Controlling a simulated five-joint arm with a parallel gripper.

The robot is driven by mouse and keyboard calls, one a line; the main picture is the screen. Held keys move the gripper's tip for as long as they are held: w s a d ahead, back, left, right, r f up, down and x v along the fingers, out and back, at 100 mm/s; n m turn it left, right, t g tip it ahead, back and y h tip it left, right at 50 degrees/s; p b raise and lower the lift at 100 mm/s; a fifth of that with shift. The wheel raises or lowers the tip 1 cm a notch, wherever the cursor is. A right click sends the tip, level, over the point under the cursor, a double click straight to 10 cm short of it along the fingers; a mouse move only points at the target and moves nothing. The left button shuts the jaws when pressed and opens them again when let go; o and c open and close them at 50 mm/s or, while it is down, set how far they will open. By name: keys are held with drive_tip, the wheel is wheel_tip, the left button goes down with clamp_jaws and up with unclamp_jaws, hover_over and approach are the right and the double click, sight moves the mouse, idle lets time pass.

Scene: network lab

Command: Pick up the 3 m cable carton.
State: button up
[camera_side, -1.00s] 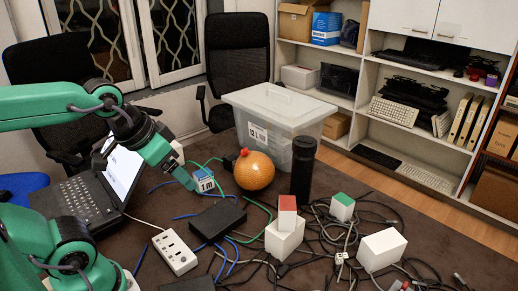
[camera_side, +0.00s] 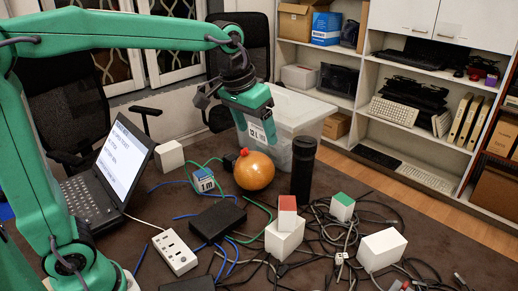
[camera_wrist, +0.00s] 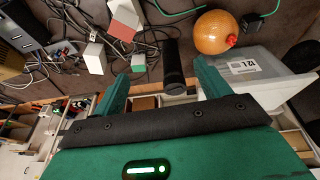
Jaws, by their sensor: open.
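No label reading 3 m can be made out. A small blue and white carton (camera_side: 203,181) marked 1 m stands left of the orange ball (camera_side: 254,170) in the side view. A red-topped box (camera_side: 287,213) rests on a white block (camera_side: 284,240). A green-topped white carton (camera_side: 342,207) stands to its right; any label on these is unreadable. In the wrist view, the red box (camera_wrist: 126,14) and green-topped carton (camera_wrist: 138,62) show beyond the jaws. My gripper (camera_side: 256,137) is open and empty, raised above the ball by the clear bin; its fingers also show in the wrist view (camera_wrist: 162,70).
The clear lidded bin (camera_side: 298,108) stands at the back, with a black cylinder (camera_side: 302,170) before it. A white block (camera_side: 381,250) sits at the right among loose cables. A power strip (camera_side: 175,252), black box (camera_side: 217,221) and laptop (camera_side: 100,180) lie left. A white cube (camera_side: 168,156) stands behind.

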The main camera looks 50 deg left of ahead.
drive_tip(key=w+d+f, duration=0.2)
drive_tip(key=w+d, duration=0.1)
drive_tip(key=w, duration=0.4)
drive_tip(key=m+g, duration=0.1)
drive_tip(key=g, duration=0.2)
hover_over(341, 201)
drive_tip(key=f, duration=1.7)
drive_tip(key=shift+w+a+f, duration=0.1)
drive_tip(key=shift+a+f, duration=0.2)
drive_tip(key=shift+w+d+f+m+g, duration=0.15)
drive_tip(key=shift+f+m+g, duration=0.15)
drive_tip(key=shift+f, duration=0.3)
drive_tip(key=shift+f, duration=0.1)
drive_tip(key=shift+d+f, duration=0.15)
drive_tip(key=shift+f, duration=3.65)
drive_tip(key=c, duration=1.1)
